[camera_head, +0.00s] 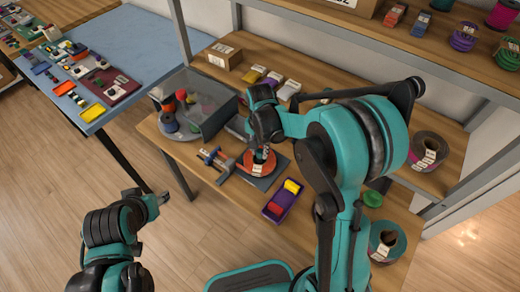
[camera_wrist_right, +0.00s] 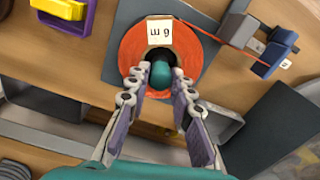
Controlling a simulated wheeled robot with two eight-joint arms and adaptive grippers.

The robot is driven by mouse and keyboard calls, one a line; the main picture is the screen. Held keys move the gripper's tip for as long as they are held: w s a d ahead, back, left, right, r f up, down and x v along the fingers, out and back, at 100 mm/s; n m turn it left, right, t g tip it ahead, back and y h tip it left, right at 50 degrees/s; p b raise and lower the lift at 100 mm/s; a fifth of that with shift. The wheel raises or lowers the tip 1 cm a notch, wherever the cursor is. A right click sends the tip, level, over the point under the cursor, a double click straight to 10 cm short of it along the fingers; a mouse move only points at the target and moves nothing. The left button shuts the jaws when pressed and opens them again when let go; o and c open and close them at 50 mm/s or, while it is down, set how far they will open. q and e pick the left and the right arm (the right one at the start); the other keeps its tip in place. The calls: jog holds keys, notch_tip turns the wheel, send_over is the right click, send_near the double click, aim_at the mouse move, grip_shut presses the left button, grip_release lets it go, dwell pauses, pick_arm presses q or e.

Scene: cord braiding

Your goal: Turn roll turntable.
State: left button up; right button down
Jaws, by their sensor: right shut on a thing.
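An orange cord roll (camera_head: 252,168) with a white label lies on a dark grey square base plate (camera_head: 268,179) on the workbench. In the right wrist view the roll (camera_wrist_right: 135,50) shows its "6 m" label and a teal knob (camera_wrist_right: 161,74) at its centre. My right gripper (camera_wrist_right: 158,88) is over the roll, its two fingers on either side of the knob and shut on it. In the head view the gripper (camera_head: 262,152) partly hides the roll. My left gripper (camera_head: 157,199) is empty, out over the floor, away from the bench; its fingers are too small to judge.
A purple tray (camera_head: 282,205) with red and yellow pieces sits in front. Shelves with spools rise at the back right.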

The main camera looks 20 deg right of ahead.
jog(key=shift+m, duration=1.4)
jog(key=shift+m, duration=0.6)
jog(key=c, duration=1.3)
grip_release()
notch_tip(320, 180, up, 12)
